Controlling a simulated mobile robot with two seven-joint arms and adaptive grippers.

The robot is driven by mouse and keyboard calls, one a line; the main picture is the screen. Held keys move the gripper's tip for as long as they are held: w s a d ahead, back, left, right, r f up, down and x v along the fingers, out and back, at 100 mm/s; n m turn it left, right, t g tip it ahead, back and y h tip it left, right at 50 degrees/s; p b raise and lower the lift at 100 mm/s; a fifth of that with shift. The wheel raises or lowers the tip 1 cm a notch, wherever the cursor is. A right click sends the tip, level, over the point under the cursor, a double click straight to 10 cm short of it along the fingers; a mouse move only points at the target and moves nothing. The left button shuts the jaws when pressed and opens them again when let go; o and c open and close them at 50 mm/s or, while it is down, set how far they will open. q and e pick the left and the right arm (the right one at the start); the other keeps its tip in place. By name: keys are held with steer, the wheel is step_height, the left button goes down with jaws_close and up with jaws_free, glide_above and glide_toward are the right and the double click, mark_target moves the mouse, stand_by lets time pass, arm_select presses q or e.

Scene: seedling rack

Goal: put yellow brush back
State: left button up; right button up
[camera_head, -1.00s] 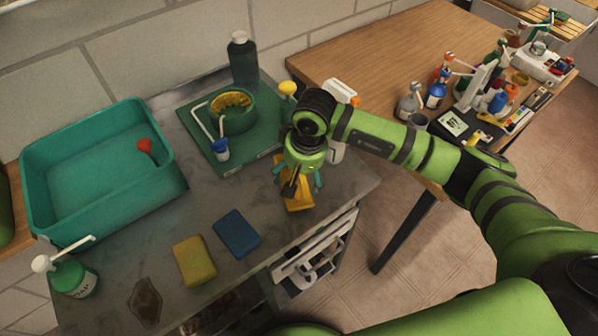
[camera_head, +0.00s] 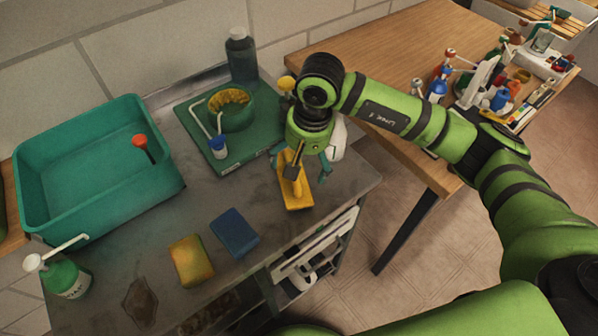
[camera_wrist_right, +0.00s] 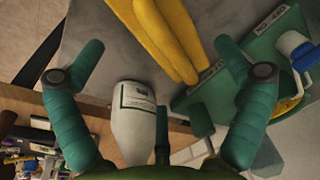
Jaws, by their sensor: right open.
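The yellow brush (camera_head: 296,195) lies near the right edge of the grey counter (camera_head: 200,205), with a flat block and a handle-like part rising towards my right gripper (camera_head: 301,166). My right gripper is open, its teal fingers on either side of the brush's upper part. In the right wrist view the yellow brush (camera_wrist_right: 165,35) shows between and beyond the spread fingers of the right gripper (camera_wrist_right: 158,58). I see no contact between fingers and brush, though part of the brush is hidden by the gripper. My left gripper is not in view.
A green tray (camera_head: 205,165) with a bowl (camera_head: 238,118) stands behind, beside a dark bottle (camera_head: 241,55). A white bottle (camera_wrist_right: 134,125) is close by the right gripper. Yellow (camera_head: 190,262) and blue (camera_head: 234,232) sponges lie in front. A teal tub (camera_head: 90,225) stands left.

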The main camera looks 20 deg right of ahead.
mark_target(305, 178)
step_height(305, 178, up, 7)
steer(key=b, duration=0.1)
steer(key=shift+s+d+f, duration=0.2)
steer(key=shift+s+d, duration=0.1)
steer(key=shift+s, duration=0.05)
